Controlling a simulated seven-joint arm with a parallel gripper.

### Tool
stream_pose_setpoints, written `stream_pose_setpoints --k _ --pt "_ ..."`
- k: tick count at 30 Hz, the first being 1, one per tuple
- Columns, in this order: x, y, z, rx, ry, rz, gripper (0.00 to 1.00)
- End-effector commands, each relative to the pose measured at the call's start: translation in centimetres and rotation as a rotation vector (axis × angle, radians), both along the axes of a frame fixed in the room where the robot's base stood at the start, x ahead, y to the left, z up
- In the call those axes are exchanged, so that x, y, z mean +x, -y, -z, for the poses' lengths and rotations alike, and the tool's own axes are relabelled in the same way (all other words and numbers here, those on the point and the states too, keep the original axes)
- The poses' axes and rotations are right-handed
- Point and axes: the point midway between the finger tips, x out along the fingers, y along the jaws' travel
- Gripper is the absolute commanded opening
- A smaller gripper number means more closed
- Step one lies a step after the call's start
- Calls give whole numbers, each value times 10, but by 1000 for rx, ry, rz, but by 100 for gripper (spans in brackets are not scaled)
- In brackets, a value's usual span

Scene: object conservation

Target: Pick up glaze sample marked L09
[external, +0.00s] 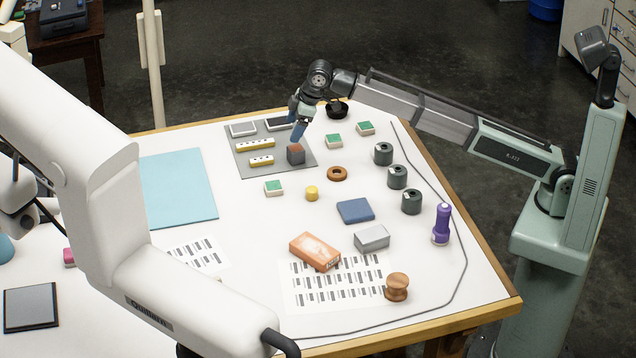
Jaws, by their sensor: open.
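Three small pale blocks with green tops could be glaze samples: one near the table's middle (274,188), one further back (334,141) and one at the back right (365,128). Their marks are too small to read, so I cannot tell which is L09. My white arm fills the left foreground. What looks like my gripper (25,215) is at the left edge, partly cut off and partly behind the arm, open, far left of the green-topped blocks. Its fingertips do not show clearly.
A grey-green arm (510,150) reaches over the back of the table. A grey tray (240,160) holds several items. Dark cylinders (397,177), an orange block (315,252), a blue block (355,211) and a purple torch (442,223) stand at the right. A blue mat (178,188) lies left.

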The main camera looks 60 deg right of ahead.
Motion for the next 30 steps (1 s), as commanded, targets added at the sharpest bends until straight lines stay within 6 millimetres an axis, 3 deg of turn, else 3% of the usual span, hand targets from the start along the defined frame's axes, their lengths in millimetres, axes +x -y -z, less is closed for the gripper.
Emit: stream_pose_setpoints --k 1,3,6,9,14,24,30 --pt "-12 -27 -5 27 -12 -27 83" --pt "-26 -55 -9 61 -32 -54 83" --pt "-43 -84 -15 96 -51 -83 83" --pt "-52 -100 -18 117 -65 -99 83" --pt "-55 -111 -10 125 -72 -107 83" --pt "-38 -124 42 124 -72 -106 83" --pt "-33 -129 58 125 -70 -105 83"
